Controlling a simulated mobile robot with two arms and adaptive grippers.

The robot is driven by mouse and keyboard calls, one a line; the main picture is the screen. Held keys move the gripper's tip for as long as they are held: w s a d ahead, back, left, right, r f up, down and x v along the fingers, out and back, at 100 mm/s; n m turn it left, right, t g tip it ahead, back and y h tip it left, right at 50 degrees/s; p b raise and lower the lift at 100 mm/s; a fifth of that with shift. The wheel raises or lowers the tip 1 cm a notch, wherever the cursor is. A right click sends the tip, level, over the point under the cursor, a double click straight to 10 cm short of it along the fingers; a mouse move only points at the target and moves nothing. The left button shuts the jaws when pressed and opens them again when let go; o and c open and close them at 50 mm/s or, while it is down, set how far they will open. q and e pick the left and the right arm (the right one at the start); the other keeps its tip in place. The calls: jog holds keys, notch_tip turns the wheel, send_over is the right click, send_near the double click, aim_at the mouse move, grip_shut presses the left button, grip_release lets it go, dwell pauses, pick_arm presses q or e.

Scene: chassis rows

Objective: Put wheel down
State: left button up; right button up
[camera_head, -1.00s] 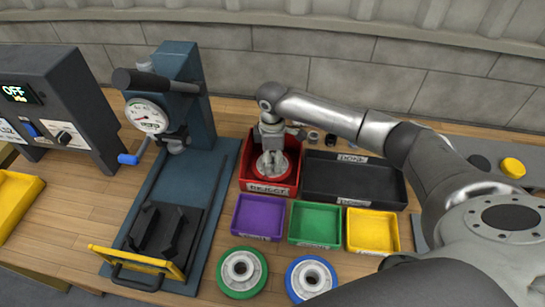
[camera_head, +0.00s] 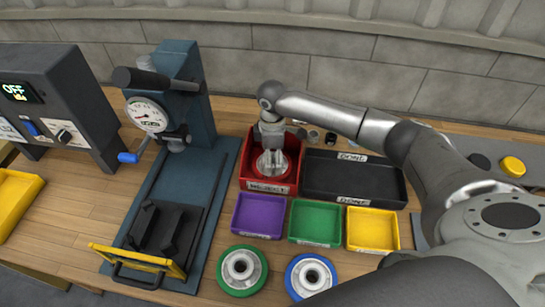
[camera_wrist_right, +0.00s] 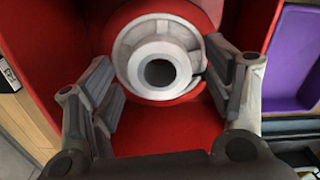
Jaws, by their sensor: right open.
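A wheel with a red tyre and a grey hub (camera_wrist_right: 159,60) lies in the red reject bin (camera_head: 283,188). In the right wrist view the wheel sits between the two fingers of my right gripper (camera_wrist_right: 165,95). The fingers are spread apart, one on each side of the hub; whether they touch it I cannot tell. In the head view my right gripper (camera_head: 271,162) reaches down into the bin and covers part of the wheel. A green-rimmed wheel (camera_head: 259,270) and a blue-rimmed wheel (camera_head: 292,277) lie on the table in front. My left gripper is not in view.
A black tray (camera_head: 352,178) stands right of the red bin. Purple (camera_head: 258,216), green (camera_head: 316,222) and yellow (camera_head: 373,230) bins stand in front. A blue press (camera_head: 190,100) with a gauge stands left, beside a dark control box (camera_head: 57,105).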

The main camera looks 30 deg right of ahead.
notch_tip(320, 180, up, 12)
jog(key=b, duration=0.1)
jog(key=shift+f, duration=0.2)
dwell(0.4)
